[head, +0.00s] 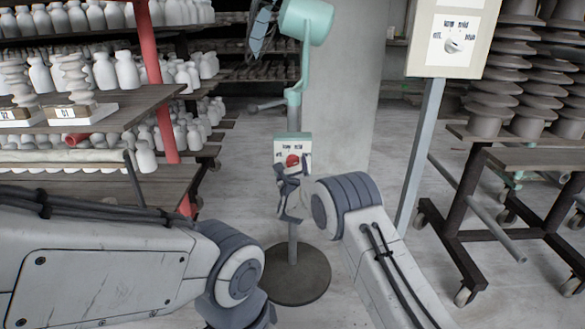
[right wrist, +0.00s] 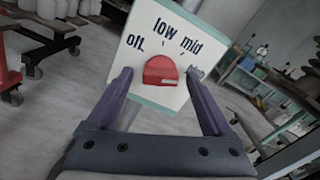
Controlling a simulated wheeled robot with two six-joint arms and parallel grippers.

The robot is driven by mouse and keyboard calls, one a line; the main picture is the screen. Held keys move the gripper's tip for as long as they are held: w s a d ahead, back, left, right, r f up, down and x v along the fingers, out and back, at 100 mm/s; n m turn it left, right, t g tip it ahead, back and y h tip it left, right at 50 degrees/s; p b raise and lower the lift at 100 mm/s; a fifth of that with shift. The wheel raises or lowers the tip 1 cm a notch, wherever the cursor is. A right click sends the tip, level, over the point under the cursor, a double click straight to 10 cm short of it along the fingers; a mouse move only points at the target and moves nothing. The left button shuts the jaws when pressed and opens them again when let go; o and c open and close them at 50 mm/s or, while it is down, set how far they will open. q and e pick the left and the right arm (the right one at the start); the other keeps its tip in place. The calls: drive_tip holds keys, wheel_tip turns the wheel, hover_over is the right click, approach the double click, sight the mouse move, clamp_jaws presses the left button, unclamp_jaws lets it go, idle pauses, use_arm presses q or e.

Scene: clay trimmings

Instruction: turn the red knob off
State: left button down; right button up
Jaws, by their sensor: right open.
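The red knob (head: 293,161) sits on a small pale panel (head: 306,144) with a teal edge, on a stand in front of me. The panel (right wrist: 140,62) reads off, low and mid, with a fourth label partly hidden by a finger. My right gripper (head: 287,182) is open just in front of the panel. Its two purple fingers stand on either side of the knob with gaps. My left gripper is out of view; only my left arm shows.
A larger panel (head: 440,57) with a pale knob stands at the right on a grey post. Shelves of white bottles (head: 125,72) fill the left. A wheeled rack (head: 500,158) of stacked dark pieces is at the right. The stand's round base (head: 297,281) rests on the floor.

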clamp_jaws()
